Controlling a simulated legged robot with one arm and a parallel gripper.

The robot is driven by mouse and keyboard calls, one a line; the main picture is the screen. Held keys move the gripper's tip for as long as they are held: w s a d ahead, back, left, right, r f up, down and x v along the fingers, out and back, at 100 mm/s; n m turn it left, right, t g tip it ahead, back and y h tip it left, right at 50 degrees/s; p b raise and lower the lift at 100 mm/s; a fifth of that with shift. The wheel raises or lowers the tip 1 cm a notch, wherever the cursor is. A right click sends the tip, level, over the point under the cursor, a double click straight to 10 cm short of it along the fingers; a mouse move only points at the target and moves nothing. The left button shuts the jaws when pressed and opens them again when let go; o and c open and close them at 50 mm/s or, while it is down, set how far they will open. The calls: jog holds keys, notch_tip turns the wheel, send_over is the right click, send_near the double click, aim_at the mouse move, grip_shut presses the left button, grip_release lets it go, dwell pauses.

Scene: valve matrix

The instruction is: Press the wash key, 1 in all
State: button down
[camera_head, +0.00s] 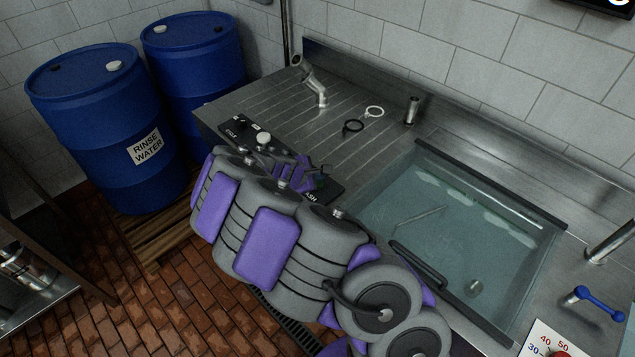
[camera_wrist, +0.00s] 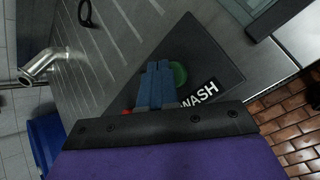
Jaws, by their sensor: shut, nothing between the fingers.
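The wash key is a round green button (camera_wrist: 180,74) on a dark panel (camera_wrist: 215,62), with the white WASH label (camera_wrist: 198,95) beside it. In the wrist view the fingers of my gripper (camera_wrist: 158,68) are shut together and empty. They overlap the left part of the green key; I cannot tell whether they touch it. A bit of red (camera_wrist: 126,112) shows left of the fingers. In the head view my gripper (camera_head: 324,170) is over the panel on the sink's draining board, and my arm hides the key and part of the label (camera_head: 311,196).
A water-filled sink basin (camera_head: 450,225) lies to the right. Another dark panel with a pale knob (camera_head: 263,138) is left of my gripper. Blue drums (camera_head: 105,125) stand at the left.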

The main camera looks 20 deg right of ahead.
jog(key=shift+f, duration=0.45)
dwell(0.3)
dwell(0.3)
jog(key=shift+r+p, duration=0.6)
jog(key=shift+r, duration=0.35)
notch_tip(320, 180, up, 5)
jog(key=p, duration=0.4)
jog(key=shift+d, duration=0.1)
dwell(0.6)
